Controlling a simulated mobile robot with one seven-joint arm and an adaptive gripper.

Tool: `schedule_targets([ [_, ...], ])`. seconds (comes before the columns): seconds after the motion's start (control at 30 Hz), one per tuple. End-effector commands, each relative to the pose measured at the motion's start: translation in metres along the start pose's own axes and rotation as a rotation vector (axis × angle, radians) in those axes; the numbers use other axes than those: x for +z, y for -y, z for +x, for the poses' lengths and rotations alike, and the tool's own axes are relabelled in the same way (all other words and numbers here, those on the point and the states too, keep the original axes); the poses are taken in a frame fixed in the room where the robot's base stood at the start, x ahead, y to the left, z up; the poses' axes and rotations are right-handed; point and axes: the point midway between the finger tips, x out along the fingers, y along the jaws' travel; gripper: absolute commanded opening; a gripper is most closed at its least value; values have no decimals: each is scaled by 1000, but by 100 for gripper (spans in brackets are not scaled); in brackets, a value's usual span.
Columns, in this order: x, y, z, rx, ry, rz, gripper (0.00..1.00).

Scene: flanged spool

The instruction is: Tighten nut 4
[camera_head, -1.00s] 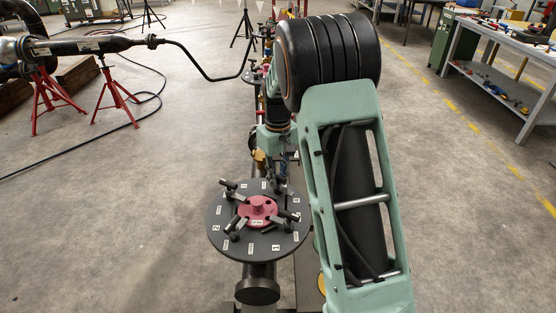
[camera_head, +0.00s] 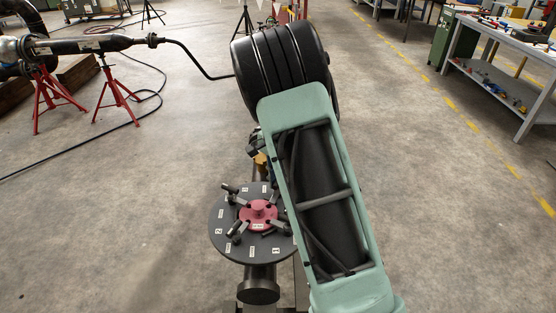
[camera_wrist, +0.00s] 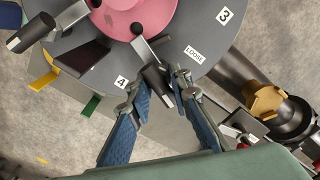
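A dark grey round flange (camera_wrist: 215,30) with a pink-red hub (camera_wrist: 128,12) fills the upper part of the wrist view; the flange (camera_head: 222,246) also shows in the head view. A label 4 (camera_wrist: 122,82) and a label LOOSE (camera_wrist: 194,54) are on it. Between them, a lever with a dark cylindrical handle (camera_wrist: 154,76), apparently that of nut 4, points toward me. My gripper (camera_wrist: 158,92) is open, its blue-padded fingers either side of the handle's end. I see no clear grip; contact with the right finger is unclear. In the head view my arm hides my gripper.
Another lever with a dark handle (camera_wrist: 30,34) and a dark block (camera_wrist: 82,57) stand on the flange at the left. A label 3 (camera_wrist: 224,15) is at the right. A pipe with a yellow-brown fitting (camera_wrist: 266,102) lies right of my gripper. Floor around the stand is open.

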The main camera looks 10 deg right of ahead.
Motion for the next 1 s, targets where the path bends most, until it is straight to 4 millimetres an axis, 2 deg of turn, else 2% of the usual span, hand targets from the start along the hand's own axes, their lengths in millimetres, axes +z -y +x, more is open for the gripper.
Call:
schedule_targets([
  [0.1, 0, 0, 0, 0, 1, 91, 17],
  [0.27, -1, 0, 2, -2, 0, -152, 17],
  [0.3, 0, 1, -18, -3, -2, -146, 17],
  [0.33, 0, 1, -26, -2, -1, -144, 17],
  [0.6, 0, 0, -63, -1, 0, -143, 17],
  [0.77, 0, 0, -70, 0, 0, -142, 17],
  [1.0, 0, 0, -70, 0, 0, -142, 17],
])
